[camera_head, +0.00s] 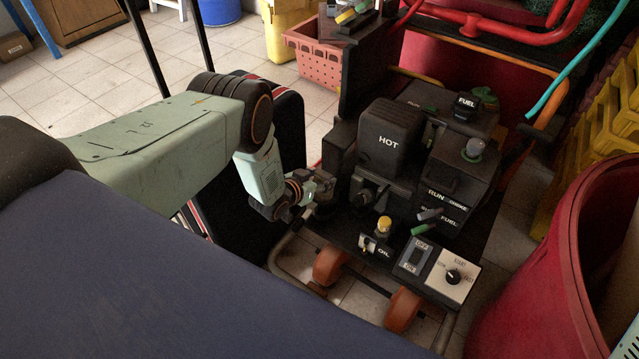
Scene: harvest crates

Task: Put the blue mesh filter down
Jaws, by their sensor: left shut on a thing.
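My left gripper (318,188) is at the left front side of the black machine (389,142), which is marked HOT. It is shut on a small dark round part (326,208), whose shape is partly hidden by the fingers. I cannot make out any blue mesh on it, and no blue mesh filter shows clearly elsewhere. I cannot tell whether the held part touches the machine. My right gripper is not in view.
A yellow-capped OIL fitting (384,224) and a switch panel (439,272) stand right of the gripper. Orange wheels (331,265) are below. A red barrel (535,285) is at right, yellow crates (612,115) behind it. Tiled floor (110,75) is open at back left.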

